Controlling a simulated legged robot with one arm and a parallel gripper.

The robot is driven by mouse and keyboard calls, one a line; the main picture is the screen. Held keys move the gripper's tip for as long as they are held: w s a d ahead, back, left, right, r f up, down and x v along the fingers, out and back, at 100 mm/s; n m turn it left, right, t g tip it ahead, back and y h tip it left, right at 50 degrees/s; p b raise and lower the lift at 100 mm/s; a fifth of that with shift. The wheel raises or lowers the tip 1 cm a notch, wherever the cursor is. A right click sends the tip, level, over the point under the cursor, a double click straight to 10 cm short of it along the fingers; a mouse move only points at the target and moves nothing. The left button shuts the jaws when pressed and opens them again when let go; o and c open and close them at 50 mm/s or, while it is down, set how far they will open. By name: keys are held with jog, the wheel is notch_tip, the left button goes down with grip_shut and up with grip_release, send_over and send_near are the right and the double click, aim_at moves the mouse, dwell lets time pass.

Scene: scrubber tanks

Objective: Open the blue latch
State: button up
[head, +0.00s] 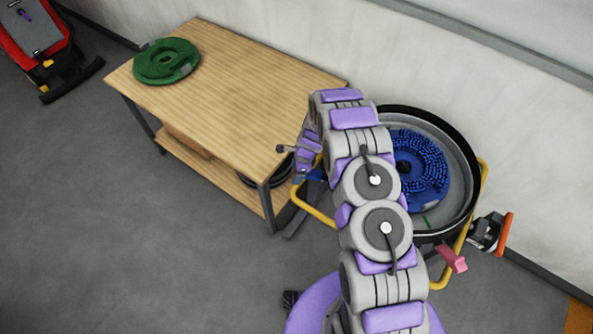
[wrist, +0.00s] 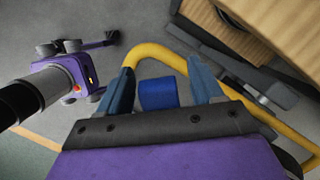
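In the wrist view, the blue latch (wrist: 158,93) is a short, bright blue block. It shows between the two dark blue-grey fingers of my gripper (wrist: 160,66), near the yellow tube frame (wrist: 232,66). The fingers are spread apart, with a visible gap on each side of the latch; I cannot tell how far it lies below the fingertips. In the head view, my arm reaches over the round machine tank (head: 465,170), and my gripper end is down between the table and the tank. A small blue patch shows there, but I cannot tell whether it is the latch or a finger.
A wooden table (head: 235,95) stands close on the left of the tank, with a green disc (head: 166,61) on top. A blue bristle brush (head: 425,170) lies in the tank. Open grey floor (head: 120,220) lies left.

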jog(key=shift+s+r, duration=0.1)
jog(key=shift+r, duration=0.05)
jog(key=v, duration=1.7)
jog(key=shift+r, duration=0.1)
